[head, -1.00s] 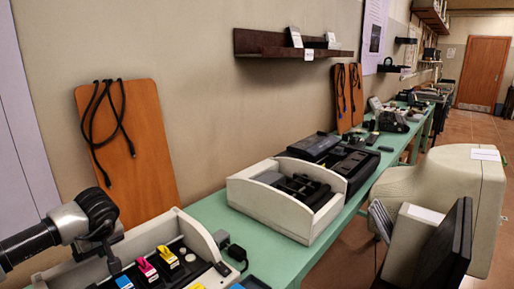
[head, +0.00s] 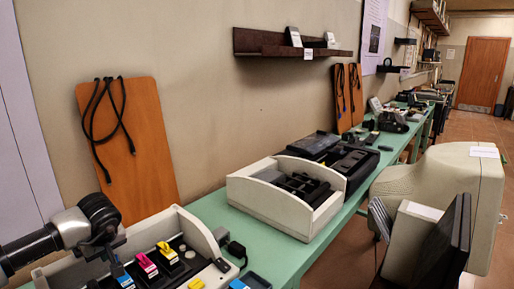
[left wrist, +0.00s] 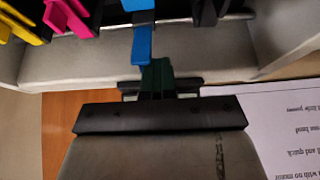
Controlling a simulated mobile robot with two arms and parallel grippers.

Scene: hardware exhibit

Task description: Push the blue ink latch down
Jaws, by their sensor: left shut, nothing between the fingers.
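The blue ink latch (head: 125,281) is at the bottom left of the head view, in a pale printer tray beside the magenta latch (head: 147,266) and the yellow latch (head: 167,252). In the left wrist view the blue latch (left wrist: 143,44) hangs at top centre, with the magenta latch (left wrist: 68,17) to its left. My left gripper (head: 116,268) reaches down to the blue latch. Its shut fingers (left wrist: 157,68) are empty and right at the latch's near end; I cannot tell whether they touch. My right gripper is out of view.
The pale tray's wall (head: 192,230) stands around the latches. A second pale tray (head: 270,205) stands further along the green table (head: 215,207). A brown board (head: 130,150) with black cables leans on the wall behind my left arm.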

